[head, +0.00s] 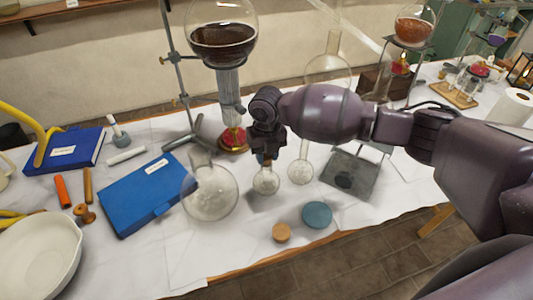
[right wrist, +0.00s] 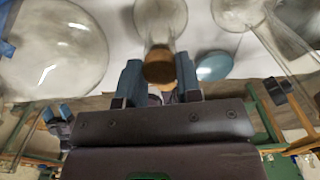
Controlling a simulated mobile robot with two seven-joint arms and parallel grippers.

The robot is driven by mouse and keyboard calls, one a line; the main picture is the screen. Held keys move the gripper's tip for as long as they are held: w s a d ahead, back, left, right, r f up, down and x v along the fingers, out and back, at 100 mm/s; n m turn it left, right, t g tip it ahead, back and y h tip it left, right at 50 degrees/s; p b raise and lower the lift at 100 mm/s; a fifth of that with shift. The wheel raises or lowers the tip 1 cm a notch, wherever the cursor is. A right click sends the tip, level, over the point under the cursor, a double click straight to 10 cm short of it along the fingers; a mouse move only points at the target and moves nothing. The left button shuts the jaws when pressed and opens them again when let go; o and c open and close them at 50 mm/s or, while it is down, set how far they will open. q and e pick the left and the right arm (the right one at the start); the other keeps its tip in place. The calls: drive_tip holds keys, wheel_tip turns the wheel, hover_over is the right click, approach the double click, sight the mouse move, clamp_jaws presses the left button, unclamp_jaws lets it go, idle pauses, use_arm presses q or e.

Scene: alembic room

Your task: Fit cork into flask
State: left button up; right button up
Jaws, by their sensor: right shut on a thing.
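A small clear round flask (head: 266,183) stands on the white-covered table, directly under my right gripper (head: 266,158). In the right wrist view my right gripper (right wrist: 160,82) is shut on the brown cork (right wrist: 160,66), with one finger on each side of it. The cork is at the mouth of the flask's neck (right wrist: 160,38), in line with it. I cannot tell whether it sits inside the neck or just over it. In the head view the gripper mostly hides the cork and the neck. My left gripper is not seen.
A larger round flask (head: 210,192) stands close on the left, and another long-necked flask (head: 300,172) close on the right. A tan disc (head: 282,233) and a blue disc (head: 317,215) lie near the front edge. A stand with a dark-filled globe (head: 223,42) rises behind.

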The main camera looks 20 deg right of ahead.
drive_tip(key=shift+f, duration=0.25)
idle(0.6)
drive_tip(key=o, duration=1.3)
drive_tip(key=shift+r, duration=0.2)
drive_tip(key=shift+r+p, duration=1.1)
drive_tip(key=shift+r, duration=0.3)
drive_tip(key=shift+r+p, duration=0.65)
drive_tip(key=shift+r, duration=0.15)
drive_tip(key=shift+r+p, duration=1.1)
drive_tip(key=shift+r, duration=0.05)
